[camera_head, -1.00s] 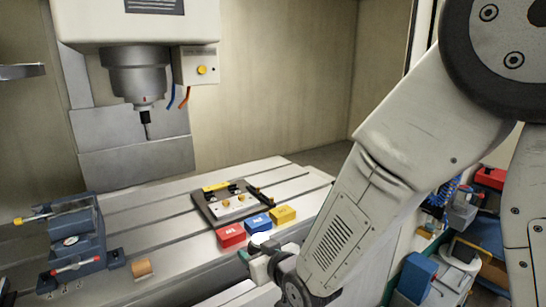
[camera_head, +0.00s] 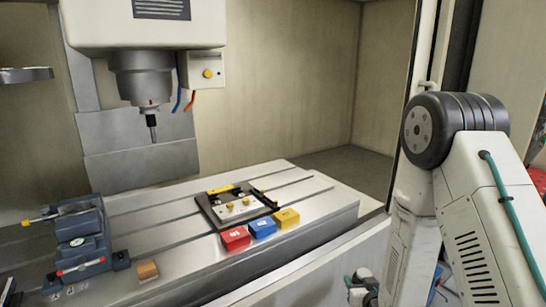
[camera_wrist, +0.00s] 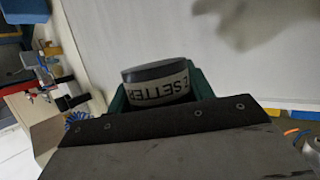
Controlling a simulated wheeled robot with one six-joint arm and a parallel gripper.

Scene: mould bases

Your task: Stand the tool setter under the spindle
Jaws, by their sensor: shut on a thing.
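The tool setter (camera_wrist: 158,86) is a short light cylinder with a dark top and the letters "SETTER" on its side. In the wrist view it sits between the green fingers of my gripper (camera_wrist: 161,94), which is shut on it. In the head view my gripper (camera_head: 361,288) is low at the bottom, in front of and right of the machine table (camera_head: 335,205). The spindle (camera_head: 140,75), with a thin tool (camera_head: 152,128) pointing down, hangs over the table's left part, far from my gripper.
A dark plate fixture (camera_head: 214,213) lies on the table, with red (camera_head: 235,238), blue (camera_head: 262,228) and yellow (camera_head: 287,218) blocks in front. A blue vise (camera_head: 82,238) and a small wooden block (camera_head: 147,270) are at left. The table beneath the spindle looks clear.

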